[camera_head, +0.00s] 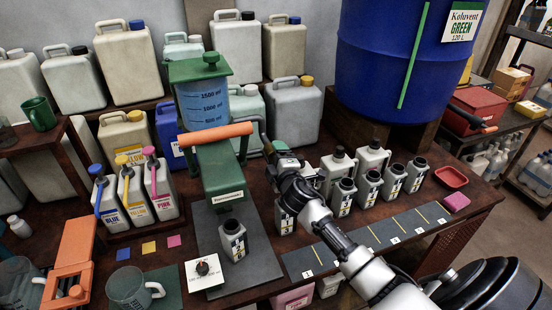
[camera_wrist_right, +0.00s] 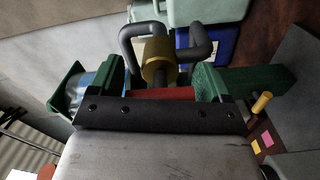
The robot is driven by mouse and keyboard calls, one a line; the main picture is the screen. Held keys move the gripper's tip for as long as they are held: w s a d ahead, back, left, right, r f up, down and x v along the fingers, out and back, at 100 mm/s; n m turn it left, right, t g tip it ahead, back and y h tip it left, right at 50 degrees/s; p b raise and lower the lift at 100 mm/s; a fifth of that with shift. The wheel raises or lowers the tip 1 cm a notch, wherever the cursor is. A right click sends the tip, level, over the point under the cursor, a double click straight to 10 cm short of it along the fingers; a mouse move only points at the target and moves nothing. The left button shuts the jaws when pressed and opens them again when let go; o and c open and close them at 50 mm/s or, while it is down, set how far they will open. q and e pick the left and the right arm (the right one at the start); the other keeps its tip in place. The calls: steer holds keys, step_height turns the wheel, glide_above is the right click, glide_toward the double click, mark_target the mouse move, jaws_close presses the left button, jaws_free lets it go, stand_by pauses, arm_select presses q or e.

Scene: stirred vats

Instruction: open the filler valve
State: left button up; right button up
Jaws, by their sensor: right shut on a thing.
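The filler is a green machine (camera_head: 216,178) with an orange bar handle (camera_head: 215,133) and a blue graduated tank (camera_head: 205,103) behind it. My right gripper (camera_head: 270,152) is at the filler's right side, and its tips are hard to see there. In the right wrist view the gripper (camera_wrist_right: 160,92) is shut on the filler valve, whose red bar (camera_wrist_right: 160,93) lies between the jaws. A brass hub (camera_wrist_right: 157,60) and grey bent pipes show just beyond. How far the valve is turned cannot be told. My left gripper is not in view.
Several similar bottles (camera_head: 368,189) stand right of my right arm. Blue, yellow and pink dye jugs (camera_head: 160,190) stand at the left. A big blue drum (camera_head: 390,60) stands behind. Numbered mats (camera_head: 370,238) lie bare at the front right.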

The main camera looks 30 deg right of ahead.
steer(key=shift+n, duration=0.3)
steer(key=o, duration=0.8)
steer(key=b+v, duration=0.1)
steer(key=v, duration=0.9)
steer(key=shift+s+a+b, duration=0.2)
steer(key=shift+s+b, duration=0.1)
steer(key=shift+s, duration=0.05)
